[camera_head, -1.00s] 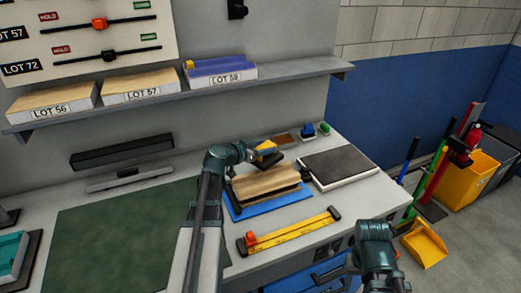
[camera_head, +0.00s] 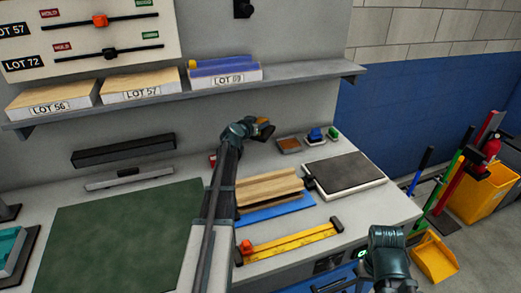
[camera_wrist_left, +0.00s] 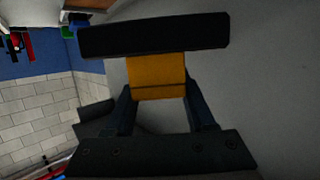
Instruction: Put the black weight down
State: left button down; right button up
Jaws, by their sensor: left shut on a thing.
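The black weight shows in the left wrist view as a long dark bar (camera_wrist_left: 155,36) with an orange grip block under it. My left gripper (camera_wrist_left: 158,88) is shut on this orange block, one finger on each side. In the head view my left gripper (camera_head: 259,127) is near the wall behind the wooden strips, at the back of the bench. The weight is small there and partly hidden by the gripper. It appears held above the bench top. My right arm shows at the lower right of the head view, but its jaws are not visible.
Wooden strips (camera_head: 268,187) lie on a blue board (camera_head: 275,211). A dark-topped panel (camera_head: 345,172) lies to their right. A yellow level (camera_head: 290,241) is in front. A brown block (camera_head: 289,145) and blue item (camera_head: 315,134) stand behind. A shelf (camera_head: 300,75) overhangs.

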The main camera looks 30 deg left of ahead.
aim_at(260, 136)
pick_arm(q)
jog(key=shift+f+b, duration=3.1)
jog(key=shift+f, duration=0.1)
notch_tip(260, 136, down, 4)
jog(key=b, duration=0.3)
jog(key=shift+r+b, duration=0.25)
jog(key=shift+b, duration=0.1)
jog(key=shift+f, duration=0.15)
jog(key=shift+c, duration=1.2)
grip_release()
jog(key=shift+r, duration=0.25)
jog(key=p+v, duration=0.3)
jog(key=v, duration=0.9)
jog(key=shift+p, duration=0.3)
